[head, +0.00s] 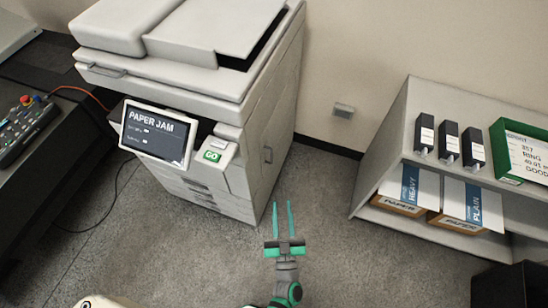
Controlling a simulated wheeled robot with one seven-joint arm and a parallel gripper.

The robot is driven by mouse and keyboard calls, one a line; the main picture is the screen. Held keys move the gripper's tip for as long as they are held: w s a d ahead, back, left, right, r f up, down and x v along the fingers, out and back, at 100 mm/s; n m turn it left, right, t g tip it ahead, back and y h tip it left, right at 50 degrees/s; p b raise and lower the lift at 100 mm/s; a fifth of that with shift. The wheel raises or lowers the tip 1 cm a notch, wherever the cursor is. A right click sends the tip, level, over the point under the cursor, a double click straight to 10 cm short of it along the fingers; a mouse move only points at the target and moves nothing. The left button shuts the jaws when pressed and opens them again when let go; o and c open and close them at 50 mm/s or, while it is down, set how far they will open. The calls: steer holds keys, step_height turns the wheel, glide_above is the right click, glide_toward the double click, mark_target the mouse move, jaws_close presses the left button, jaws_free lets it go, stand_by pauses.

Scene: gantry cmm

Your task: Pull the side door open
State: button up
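A large white copier (190,75) stands at the upper middle in the head view. Its right side face carries the side door (275,125), which looks closed and flush with the body. A small dark handle (268,158) shows low on that side. My gripper (282,204) is in front of the copier's right corner, pointing away from me. Its two teal fingers are apart with nothing between them. In the picture it is below and slightly right of the handle, apart from it.
The copier's screen (156,133) reads PAPER JAM, beside a green GO button (211,156). A shelf (389,150) with cartridges and paper boxes stands at right. A dark bench (35,185) with a control pendant (25,125) is at left. Floor is clear between copier and shelf.

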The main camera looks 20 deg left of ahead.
steer(key=w+a+f+n+g+y, duration=0.1)
steer(key=w+f+n+g+y, duration=0.25)
steer(key=w, duration=0.55)
steer(key=w+a+f+n+g+y, duration=0.1)
steer(key=w+f+n+g+y, duration=0.3)
steer(key=w, duration=0.4)
steer(key=w+a+m, duration=0.1)
steer(key=w+a, duration=0.5)
steer(key=a, duration=0.2)
steer(key=shift+w+a+f+g, duration=0.15)
steer(key=shift+a+f+g, duration=0.15)
steer(key=shift+f+g, duration=0.15)
steer(key=shift+m+h, duration=0.25)
jaws_close()
steer(key=shift+a, duration=0.1)
